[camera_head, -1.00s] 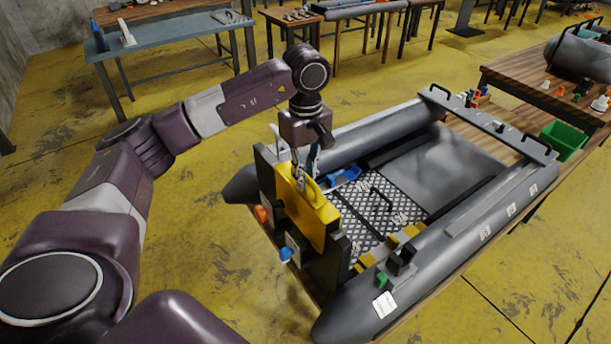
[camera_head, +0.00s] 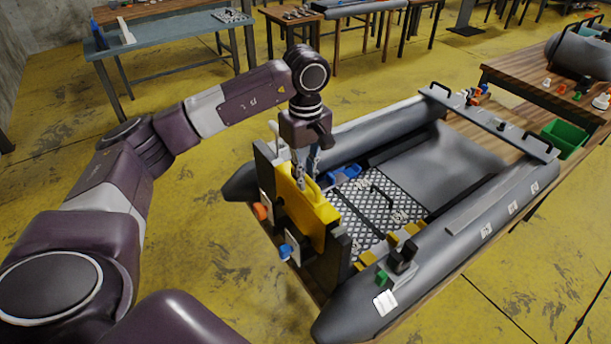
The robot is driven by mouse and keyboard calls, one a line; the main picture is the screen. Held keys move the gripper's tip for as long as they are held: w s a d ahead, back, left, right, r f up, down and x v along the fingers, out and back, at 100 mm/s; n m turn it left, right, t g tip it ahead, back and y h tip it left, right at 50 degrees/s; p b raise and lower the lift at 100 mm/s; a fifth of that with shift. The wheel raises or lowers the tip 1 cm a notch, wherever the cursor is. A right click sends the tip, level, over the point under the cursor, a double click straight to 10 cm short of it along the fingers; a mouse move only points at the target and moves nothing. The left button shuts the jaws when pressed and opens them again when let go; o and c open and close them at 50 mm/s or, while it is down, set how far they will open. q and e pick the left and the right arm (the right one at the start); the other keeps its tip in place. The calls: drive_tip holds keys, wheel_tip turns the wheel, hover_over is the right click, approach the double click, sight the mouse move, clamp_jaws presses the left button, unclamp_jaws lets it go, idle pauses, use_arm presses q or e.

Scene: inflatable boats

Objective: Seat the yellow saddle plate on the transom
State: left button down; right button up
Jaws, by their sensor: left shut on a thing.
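The yellow saddle plate (camera_head: 309,217) is at the dark transom (camera_head: 338,262) at the near end of the grey inflatable boat. My left gripper (camera_head: 307,178) points down from above and is shut on the plate's upper part; the fingertips are partly hidden. My right gripper is not in view.
The boat's side tubes (camera_head: 440,238) flank the transom. A black block (camera_head: 402,258) and a green piece (camera_head: 381,278) sit on the near tube. Blue (camera_head: 286,251) and orange (camera_head: 261,211) knobs are on the transom's outer side. A green bin (camera_head: 563,138) stands far right.

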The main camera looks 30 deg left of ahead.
use_arm(q)
drive_tip(key=shift+f+b, duration=0.6)
drive_tip(key=shift+f, duration=0.2)
drive_tip(key=c, duration=1.9)
unclamp_jaws()
wheel_tip(320, 180, up, 12)
drive_tip(key=shift+r, duration=0.1)
